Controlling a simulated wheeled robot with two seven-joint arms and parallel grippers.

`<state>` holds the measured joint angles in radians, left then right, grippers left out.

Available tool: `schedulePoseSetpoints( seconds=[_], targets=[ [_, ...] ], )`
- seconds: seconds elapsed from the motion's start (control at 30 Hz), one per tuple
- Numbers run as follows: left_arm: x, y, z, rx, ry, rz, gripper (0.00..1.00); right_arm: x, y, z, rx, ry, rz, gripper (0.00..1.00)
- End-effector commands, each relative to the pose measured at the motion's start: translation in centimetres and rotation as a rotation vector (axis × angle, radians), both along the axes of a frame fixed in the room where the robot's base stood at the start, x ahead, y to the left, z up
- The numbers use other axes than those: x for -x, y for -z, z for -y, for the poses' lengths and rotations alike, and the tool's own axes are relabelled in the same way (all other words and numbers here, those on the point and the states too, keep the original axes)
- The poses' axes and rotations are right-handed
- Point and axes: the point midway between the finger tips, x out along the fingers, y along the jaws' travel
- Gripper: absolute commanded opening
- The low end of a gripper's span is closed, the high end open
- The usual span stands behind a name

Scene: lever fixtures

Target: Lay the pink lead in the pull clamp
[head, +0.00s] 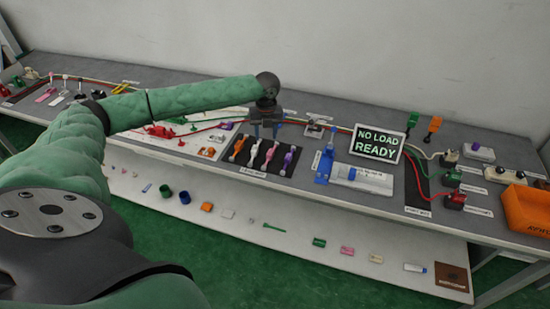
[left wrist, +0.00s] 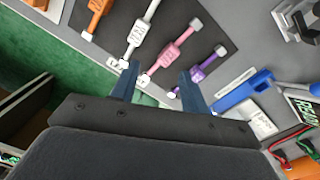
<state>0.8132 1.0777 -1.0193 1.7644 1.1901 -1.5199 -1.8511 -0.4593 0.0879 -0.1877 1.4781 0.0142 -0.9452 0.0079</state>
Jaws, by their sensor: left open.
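The pink lead (head: 269,155) lies on a dark mat among orange, white and purple leads. In the left wrist view the pink lead (left wrist: 173,51) runs diagonally, its near end between my left fingers as seen from above. My left gripper (head: 265,132) is open and empty over the mat's far part; its two blue fingers (left wrist: 158,83) are spread apart. A blue lever fixture (head: 325,163) with an upright handle stands right of the mat; it also shows in the left wrist view (left wrist: 242,93). I cannot read whether its label names the pull clamp. My right gripper is not in view.
A white lead (left wrist: 137,38) and a purple lead (left wrist: 202,66) flank the pink one. A grey metal fixture (head: 318,124) stands behind. A "NO LOAD READY" sign (head: 377,143) is right of the blue fixture. An orange bin (head: 528,208) sits far right.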

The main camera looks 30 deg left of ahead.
Motion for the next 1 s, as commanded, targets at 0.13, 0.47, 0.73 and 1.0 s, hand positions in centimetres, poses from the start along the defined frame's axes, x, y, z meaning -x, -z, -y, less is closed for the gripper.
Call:
schedulePoseSetpoints(
  seconds=[0.13,0.47,0.73,1.0],
  targets=[
    [0.2,0.0,0.7,0.033,0.238,-0.012,0.45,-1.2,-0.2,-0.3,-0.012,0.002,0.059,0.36],
    [0.0,0.1,0.8,0.033,0.492,-0.010,0.45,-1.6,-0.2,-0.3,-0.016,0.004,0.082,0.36],
    [0.0,2.3,0.8,0.032,0.495,-0.008,0.45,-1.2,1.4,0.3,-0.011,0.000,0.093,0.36],
    [0.2,3.8,1.3,0.033,0.494,-0.010,0.45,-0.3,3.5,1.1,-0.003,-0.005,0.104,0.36]
  ],
)
